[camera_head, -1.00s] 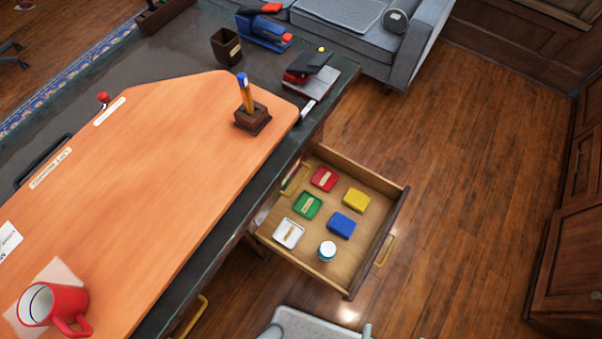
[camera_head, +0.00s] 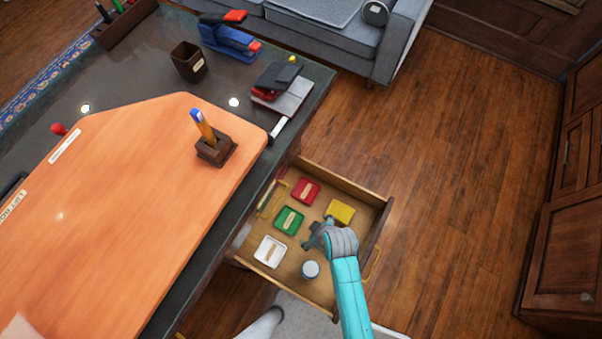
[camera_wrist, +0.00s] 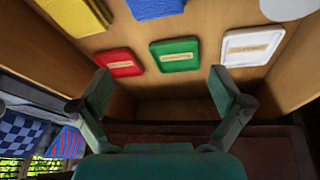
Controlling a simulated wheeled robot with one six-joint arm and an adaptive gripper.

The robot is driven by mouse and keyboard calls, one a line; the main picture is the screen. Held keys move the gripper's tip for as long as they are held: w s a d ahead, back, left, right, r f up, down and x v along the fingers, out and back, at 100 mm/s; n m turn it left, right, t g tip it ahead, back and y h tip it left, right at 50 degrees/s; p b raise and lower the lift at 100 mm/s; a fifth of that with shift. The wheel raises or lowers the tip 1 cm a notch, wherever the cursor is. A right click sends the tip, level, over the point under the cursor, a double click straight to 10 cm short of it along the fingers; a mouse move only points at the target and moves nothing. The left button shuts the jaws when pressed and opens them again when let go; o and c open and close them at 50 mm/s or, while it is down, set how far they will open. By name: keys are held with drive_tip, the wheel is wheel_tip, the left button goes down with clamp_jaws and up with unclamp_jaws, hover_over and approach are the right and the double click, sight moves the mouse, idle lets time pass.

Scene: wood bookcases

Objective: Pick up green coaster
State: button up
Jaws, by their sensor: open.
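The green coaster (camera_head: 289,220) is a flat rounded square with a pale label, lying in the open drawer (camera_head: 352,193). In the wrist view the green coaster (camera_wrist: 175,55) lies between the red coaster (camera_wrist: 119,63) and the white coaster (camera_wrist: 250,46). My gripper (camera_wrist: 165,88) is open and empty, its fingers apart on either side below the green coaster in the picture, not touching it. In the head view my gripper (camera_head: 314,238) is over the drawer, just right of the green coaster, partly hidden by my wrist.
The drawer also holds a yellow block (camera_head: 340,211), a blue block (camera_wrist: 155,8) and a round white-topped jar (camera_head: 310,270). The desk (camera_head: 166,187) borders the drawer on the left. Open wood floor (camera_head: 450,180) lies to the right.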

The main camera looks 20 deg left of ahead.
sight(289, 220)
drive_tip(key=w+a+n+g, duration=0.2)
drive_tip(key=a+n, duration=0.1)
drive_tip(key=a, duration=0.3)
drive_tip(key=shift+h, duration=0.3)
drive_tip(key=shift+a+x, duration=0.2)
drive_tip(key=shift+x, duration=1.5)
drive_tip(key=shift+a+x, duration=0.2)
drive_tip(key=shift+x, duration=1.5)
drive_tip(key=shift+a+x, duration=0.2)
drive_tip(key=shift+x, duration=1.5)
drive_tip(key=shift+s+r, duration=0.15)
drive_tip(key=shift+c, duration=0.3)
drive_tip(key=c, duration=0.8)
